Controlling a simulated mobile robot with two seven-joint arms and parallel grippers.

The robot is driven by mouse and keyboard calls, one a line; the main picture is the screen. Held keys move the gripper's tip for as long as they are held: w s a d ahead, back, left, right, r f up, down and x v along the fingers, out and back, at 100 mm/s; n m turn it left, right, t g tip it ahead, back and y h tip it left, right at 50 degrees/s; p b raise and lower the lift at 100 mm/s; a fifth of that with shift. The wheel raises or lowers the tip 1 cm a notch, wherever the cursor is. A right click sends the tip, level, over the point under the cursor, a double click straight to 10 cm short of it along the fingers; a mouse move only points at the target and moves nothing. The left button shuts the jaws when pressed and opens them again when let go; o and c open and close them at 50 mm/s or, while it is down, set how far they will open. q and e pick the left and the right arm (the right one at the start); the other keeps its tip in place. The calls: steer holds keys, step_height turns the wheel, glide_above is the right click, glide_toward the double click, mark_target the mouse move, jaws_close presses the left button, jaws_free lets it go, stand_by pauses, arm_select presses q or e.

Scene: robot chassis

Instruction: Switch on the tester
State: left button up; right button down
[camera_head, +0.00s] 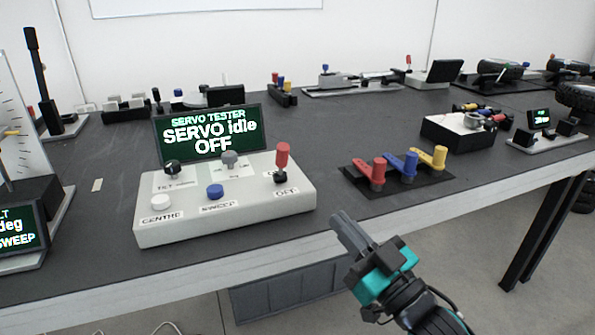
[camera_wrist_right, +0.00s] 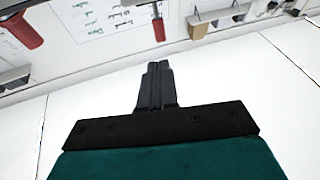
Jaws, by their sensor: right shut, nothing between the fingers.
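The servo tester (camera_head: 230,213) is a pale grey box near the table's front edge. Its screen (camera_head: 209,133) reads "SERVO TESTER", "SERVO idle", "OFF". A red-capped toggle lever (camera_head: 282,160) stands upright at the box's right end, above an "OFF" label. The box also has a black knob, a grey knob, a white button (camera_head: 161,202) and a blue button (camera_head: 215,191). My right gripper (camera_head: 345,230) is shut and empty, in front of the table edge, right of and below the tester. It shows in the right wrist view (camera_wrist_right: 156,85) with fingers together. My left gripper is not in view.
A black plate with red, blue and yellow levers (camera_head: 399,167) lies right of the tester. A second small screen (camera_head: 18,226) stands at the left edge. Other devices line the table's back. Bare dark tabletop (camera_head: 330,130) lies behind the levers.

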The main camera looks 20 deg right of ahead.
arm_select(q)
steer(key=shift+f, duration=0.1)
arm_select(e)
steer(key=b, duration=0.2)
glide_toward(285, 158)
steer(key=x, duration=0.5)
steer(key=shift+w, duration=0.3)
steer(key=shift+w+a+r, duration=0.2)
steer(key=shift+w, duration=0.4)
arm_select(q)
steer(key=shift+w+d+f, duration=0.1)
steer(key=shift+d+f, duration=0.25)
